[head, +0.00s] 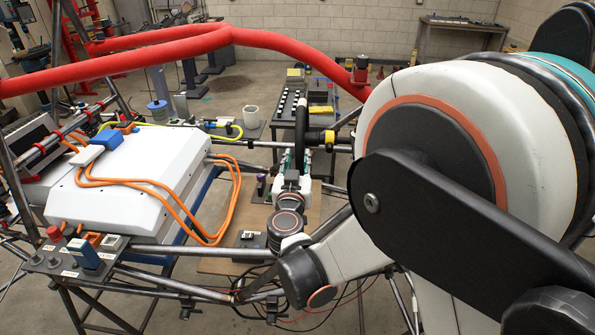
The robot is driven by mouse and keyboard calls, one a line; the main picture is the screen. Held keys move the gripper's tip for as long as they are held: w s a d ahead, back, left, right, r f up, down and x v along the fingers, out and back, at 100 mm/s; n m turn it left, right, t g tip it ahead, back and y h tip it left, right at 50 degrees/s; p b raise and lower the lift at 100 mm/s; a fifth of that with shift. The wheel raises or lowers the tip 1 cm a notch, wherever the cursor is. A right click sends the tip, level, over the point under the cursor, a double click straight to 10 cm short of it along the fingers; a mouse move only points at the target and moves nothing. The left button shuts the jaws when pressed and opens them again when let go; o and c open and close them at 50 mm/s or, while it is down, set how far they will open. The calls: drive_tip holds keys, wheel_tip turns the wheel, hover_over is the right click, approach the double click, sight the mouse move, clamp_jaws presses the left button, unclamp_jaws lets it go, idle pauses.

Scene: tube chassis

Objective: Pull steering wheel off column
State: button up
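The steering wheel (301,122) is a dark ring seen nearly edge-on, in the middle of the head view. It stands upright at the left end of the steering column (323,137), a dark horizontal shaft with a yellow band. My gripper (295,158) is just below and in front of the wheel, at the end of my arm. It overlaps the wheel's lower rim in the picture. My wrist hides its fingers, so I cannot tell whether they touch or grip the rim.
A red tube (130,60) of the chassis crosses above. A large white box (135,185) with orange cables (232,190) stands to the left. Grey frame tubes (185,251) run below my wrist. A dark cart (321,92) with parts stands behind the wheel.

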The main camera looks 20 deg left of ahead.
drive_tip(key=b+x, duration=0.1)
drive_tip(key=x, duration=0.7)
drive_tip(key=shift+w+a, duration=0.15)
clamp_jaws()
drive_tip(key=shift+a, duration=0.15)
drive_tip(key=shift+s+a+r+b, duration=0.1)
drive_tip(key=shift+s+a+b, duration=0.05)
drive_tip(key=shift+a, duration=0.5)
drive_tip(key=shift+s+a+b, duration=0.15)
drive_tip(key=shift+a, duration=0.5)
drive_tip(key=shift+a, duration=0.2)
drive_tip(key=shift+s+a+r, duration=0.1)
drive_tip(key=shift+s+a, duration=0.1)
drive_tip(key=shift+a, duration=0.45)
drive_tip(key=shift+s+a, duration=0.15)
drive_tip(key=shift+a, duration=0.5)
